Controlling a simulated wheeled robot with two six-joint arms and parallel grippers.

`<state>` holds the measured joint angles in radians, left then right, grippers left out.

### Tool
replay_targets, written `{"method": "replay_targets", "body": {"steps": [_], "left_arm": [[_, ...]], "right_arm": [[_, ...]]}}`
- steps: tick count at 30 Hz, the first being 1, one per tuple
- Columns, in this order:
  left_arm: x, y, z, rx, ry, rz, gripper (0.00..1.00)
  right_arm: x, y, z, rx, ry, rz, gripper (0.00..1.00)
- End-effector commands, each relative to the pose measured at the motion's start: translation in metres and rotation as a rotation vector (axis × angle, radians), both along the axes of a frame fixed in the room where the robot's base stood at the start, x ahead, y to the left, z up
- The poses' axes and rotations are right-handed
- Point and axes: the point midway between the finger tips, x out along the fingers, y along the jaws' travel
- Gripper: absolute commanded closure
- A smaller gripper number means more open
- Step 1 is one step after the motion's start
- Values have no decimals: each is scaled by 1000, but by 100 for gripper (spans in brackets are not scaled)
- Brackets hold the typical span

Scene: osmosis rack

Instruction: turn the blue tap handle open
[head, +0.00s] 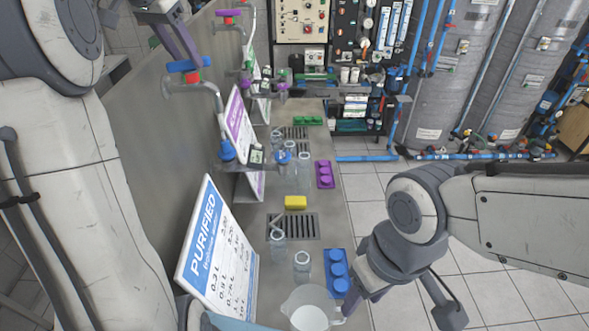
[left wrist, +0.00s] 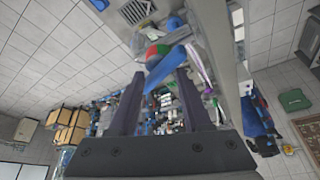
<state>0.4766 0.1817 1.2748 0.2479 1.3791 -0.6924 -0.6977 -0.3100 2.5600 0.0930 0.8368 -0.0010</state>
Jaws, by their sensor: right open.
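The blue tap handle (head: 186,66) sits on a grey tap with a red collar below it, at the upper left of the head view. It also shows in the left wrist view (left wrist: 166,68), just beyond and between the fingertips, beside a red and green round part. My left gripper (head: 184,56) is close above the handle, its dark fingers pointing down at it. In the left wrist view the two fingers (left wrist: 160,72) stand apart, so it is open. I cannot tell whether a finger touches the handle. My right gripper (head: 352,297) is low in the head view, beside the jug's handle, its fingertips mostly hidden.
A clear jug (head: 308,311) stands at the counter's front. Bottles (head: 302,262), a yellow sponge (head: 295,202), a blue holder (head: 337,272) and a purple holder (head: 325,174) stand on the narrow counter. A PURIFIED sign (head: 215,250) leans near my left arm. Another tap is farther back.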

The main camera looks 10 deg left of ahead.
Motion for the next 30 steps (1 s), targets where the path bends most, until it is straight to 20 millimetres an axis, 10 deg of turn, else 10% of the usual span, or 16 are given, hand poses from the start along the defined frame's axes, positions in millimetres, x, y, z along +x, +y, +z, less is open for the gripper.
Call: {"method": "replay_targets", "body": {"steps": [13,30], "left_arm": [[0,-4,1,1,-3,468,54],[-38,-16,94,-2,3,453,54]], "right_arm": [[0,0,-1,0,0,0,50],[0,0,-8,0,0,0,50]]}}
